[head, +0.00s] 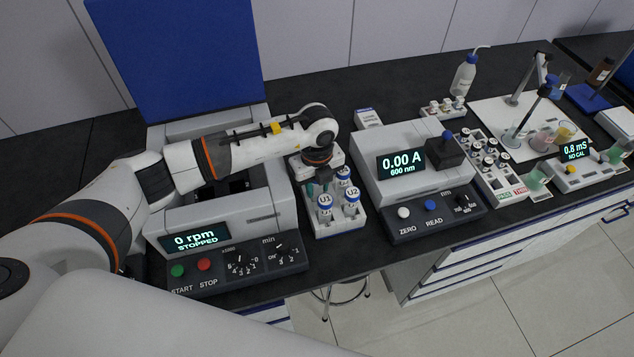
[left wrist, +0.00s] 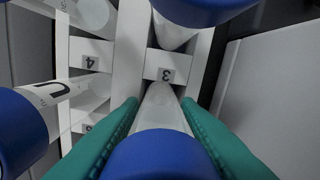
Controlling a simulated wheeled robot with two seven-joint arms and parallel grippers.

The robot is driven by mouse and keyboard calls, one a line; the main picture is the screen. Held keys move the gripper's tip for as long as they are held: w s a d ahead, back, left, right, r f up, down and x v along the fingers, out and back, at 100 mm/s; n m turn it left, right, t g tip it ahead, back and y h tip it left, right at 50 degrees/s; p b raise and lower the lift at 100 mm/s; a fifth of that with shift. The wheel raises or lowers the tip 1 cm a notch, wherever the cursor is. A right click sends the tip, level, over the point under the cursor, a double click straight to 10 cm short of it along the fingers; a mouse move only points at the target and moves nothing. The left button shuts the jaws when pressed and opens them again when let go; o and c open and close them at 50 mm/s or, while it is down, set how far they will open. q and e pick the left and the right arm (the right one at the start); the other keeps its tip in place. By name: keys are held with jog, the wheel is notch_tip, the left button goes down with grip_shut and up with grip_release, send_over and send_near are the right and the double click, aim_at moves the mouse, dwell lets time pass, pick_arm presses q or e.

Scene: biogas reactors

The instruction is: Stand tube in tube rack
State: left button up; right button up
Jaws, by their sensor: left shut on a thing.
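My left gripper (head: 318,182) points down over the white tube rack (head: 338,222), which stands between the centrifuge and the photometer. In the left wrist view its green fingers (left wrist: 160,120) are shut on a tube with a blue cap (left wrist: 160,158). The held tube's clear body (left wrist: 160,108) points down at the rack, beside the label 3 (left wrist: 166,74); I cannot tell how deep it sits. Other blue-capped tubes stand in the rack, among them U1 (head: 325,204) and U2 (head: 351,201). The held tube is mostly hidden in the head view. My right gripper is not in view.
The centrifuge (head: 285,214), lid up, reads 0 rpm STOPPED left of the rack. The photometer (head: 370,150) stands close on the right. Farther right are a vial tray (head: 503,184), a stand with beakers (head: 515,100) and a conductivity meter (head: 585,175).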

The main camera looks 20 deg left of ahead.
pick_arm(q)
jog(key=shift+f, duration=0.3)
